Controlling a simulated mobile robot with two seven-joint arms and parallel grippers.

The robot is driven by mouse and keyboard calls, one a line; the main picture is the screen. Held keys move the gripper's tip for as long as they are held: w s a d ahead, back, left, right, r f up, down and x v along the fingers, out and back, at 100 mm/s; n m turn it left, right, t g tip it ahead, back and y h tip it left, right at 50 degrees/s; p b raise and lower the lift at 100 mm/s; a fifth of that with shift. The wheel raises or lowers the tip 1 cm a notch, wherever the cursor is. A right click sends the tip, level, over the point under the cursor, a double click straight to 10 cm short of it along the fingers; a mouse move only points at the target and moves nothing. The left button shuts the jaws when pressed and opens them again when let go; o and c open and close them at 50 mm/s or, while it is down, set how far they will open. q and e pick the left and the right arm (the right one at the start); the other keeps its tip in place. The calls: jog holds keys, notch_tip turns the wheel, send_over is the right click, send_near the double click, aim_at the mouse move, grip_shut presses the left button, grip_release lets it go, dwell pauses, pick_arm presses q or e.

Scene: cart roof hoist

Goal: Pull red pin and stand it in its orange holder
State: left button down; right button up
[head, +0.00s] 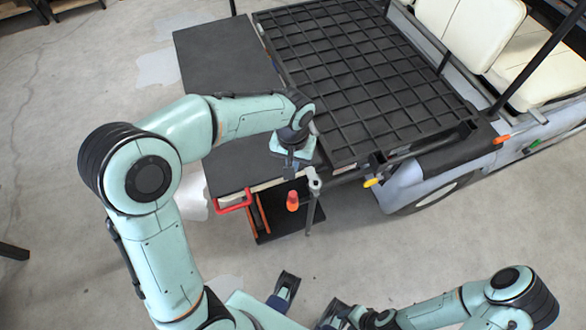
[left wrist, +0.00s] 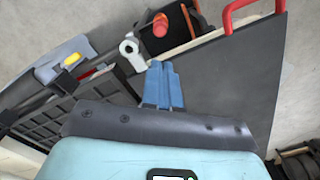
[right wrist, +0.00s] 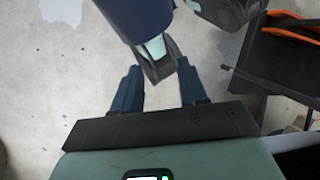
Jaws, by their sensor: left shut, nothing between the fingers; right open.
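An orange-red upright cylinder (head: 292,201) stands at the black open tray by the cart's rear corner; it also shows in the left wrist view (left wrist: 160,25). I cannot tell where a red pin ends and an orange holder begins. A short red bar (left wrist: 95,73) shows near the cart's edge in the left wrist view. My left gripper (head: 291,170) is shut and empty, just behind and above the cylinder, apart from it. My right gripper (head: 334,314) is open and empty near the bottom; its spread fingers show in the right wrist view (right wrist: 160,88).
The tray (head: 287,228) has orange strips (head: 262,213) at its left. A red U-shaped handle (head: 234,204) is beside it. A grey post (head: 313,205) stands right of the cylinder. The cart's black grid rack (head: 360,70) and yellow knob (head: 371,182) are right. Floor in front is clear.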

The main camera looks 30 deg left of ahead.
pick_arm(q)
jog(key=shift+r, duration=0.3)
jog(key=b, duration=0.6)
send_over(293, 194)
notch_tip(293, 194, down, 10)
jog(key=shift+f, duration=0.1)
jog(key=shift+f+b, duration=0.7)
jog(key=shift+f, duration=0.05)
notch_tip(293, 194, down, 4)
jog(key=b, duration=0.3)
jog(key=shift+r, duration=0.15)
pick_arm(e)
jog(key=w+d+f+t, duration=0.2)
jog(key=w+f, duration=0.5)
jog(key=f, duration=0.3)
jog(key=shift+d+m+t+h, duration=0.15)
jog(key=shift+m+t+h, duration=0.15)
jog(key=shift+t+h, duration=0.1)
pick_arm(q)
jog(key=shift+f, duration=0.45)
pick_arm(e)
jog(key=shift+f, duration=0.15)
pick_arm(q)
jog(key=shift+r, duration=0.1)
